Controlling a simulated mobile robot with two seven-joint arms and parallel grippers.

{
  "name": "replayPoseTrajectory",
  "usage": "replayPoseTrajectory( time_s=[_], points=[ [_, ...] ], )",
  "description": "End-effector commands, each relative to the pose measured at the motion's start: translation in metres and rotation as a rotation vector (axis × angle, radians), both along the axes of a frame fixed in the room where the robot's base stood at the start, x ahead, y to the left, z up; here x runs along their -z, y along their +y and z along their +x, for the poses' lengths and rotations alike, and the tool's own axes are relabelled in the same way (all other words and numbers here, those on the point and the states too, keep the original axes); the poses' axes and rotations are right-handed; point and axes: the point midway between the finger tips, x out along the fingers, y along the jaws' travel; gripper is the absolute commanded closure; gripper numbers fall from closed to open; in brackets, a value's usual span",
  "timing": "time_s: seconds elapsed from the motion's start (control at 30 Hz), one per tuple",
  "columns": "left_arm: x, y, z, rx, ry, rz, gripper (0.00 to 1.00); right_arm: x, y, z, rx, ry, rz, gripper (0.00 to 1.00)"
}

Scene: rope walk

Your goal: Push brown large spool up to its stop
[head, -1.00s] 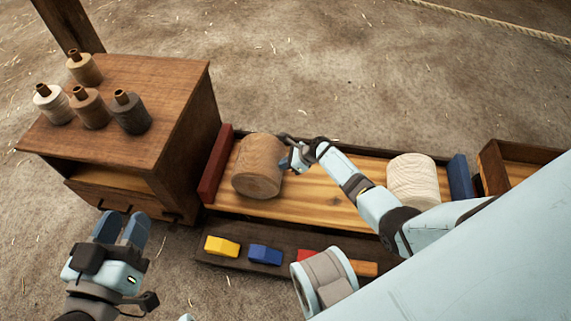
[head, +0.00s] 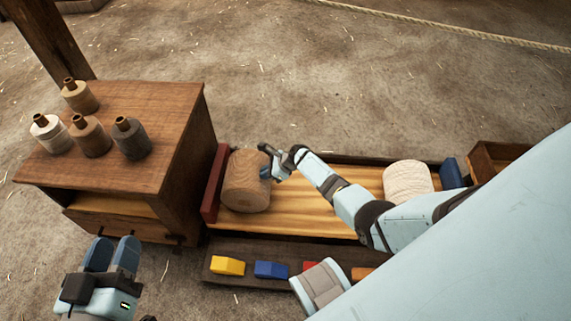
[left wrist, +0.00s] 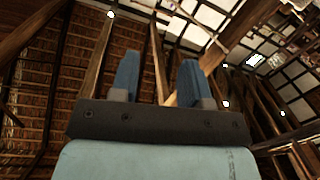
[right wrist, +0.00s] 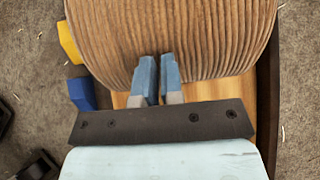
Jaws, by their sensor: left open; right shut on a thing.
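The brown large spool (head: 246,182) lies on its side at the left end of the wooden tray (head: 312,208), close beside the red stop block (head: 212,190). I cannot tell if they touch. My right gripper (head: 268,162) is at the spool's right side, its fingers nearly together. In the right wrist view, the fingertips (right wrist: 158,80) meet the edge of the ribbed spool (right wrist: 175,35). My left gripper (head: 112,254) is open and empty in front of the cabinet, and its fingers (left wrist: 158,80) point up at the roof in the left wrist view.
A white spool (head: 407,180) lies at the tray's right end by a blue block (head: 452,174). A front trough (head: 240,280) holds yellow, blue, red and orange blocks. A wooden cabinet (head: 180,140) with several small spools stands left. Floor behind the tray is clear.

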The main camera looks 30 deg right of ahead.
Motion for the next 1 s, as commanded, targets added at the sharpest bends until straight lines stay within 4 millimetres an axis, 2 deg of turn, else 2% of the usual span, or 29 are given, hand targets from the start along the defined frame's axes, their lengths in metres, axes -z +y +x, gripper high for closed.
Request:
replayPoseTrajectory(
  time_s=[0.03, 0.17, 0.27, 0.5, 0.6, 0.8, 1.0],
  points=[
    [0.004, 0.000, 0.000, 0.001, 0.000, 0.000, 0.57, 0.019, 0.011, -0.014, -0.012, 0.026, 0.000, 1.00],
    [-0.008, 0.000, 0.001, -0.004, -0.019, -0.006, 0.57, 0.011, 0.007, -0.017, -0.012, 0.026, 0.000, 1.00],
    [-0.026, 0.003, 0.000, -0.020, -0.069, -0.028, 0.57, -0.004, -0.002, -0.023, -0.012, 0.024, 0.000, 1.00],
    [-0.080, 0.007, -0.003, -0.068, -0.207, -0.102, 0.57, -0.055, -0.036, -0.040, -0.005, 0.006, -0.003, 1.00],
    [-0.092, 0.010, -0.005, -0.084, -0.243, -0.116, 0.57, -0.073, -0.051, -0.048, -0.001, 0.000, -0.005, 1.00],
    [-0.057, 0.020, 0.000, -0.117, -0.107, -0.011, 0.57, -0.097, -0.070, -0.059, 0.000, -0.009, -0.005, 1.00],
    [-0.038, 0.023, 0.000, -0.123, -0.050, 0.029, 0.57, -0.104, -0.080, -0.062, -0.006, -0.014, -0.008, 1.00]
  ],
)
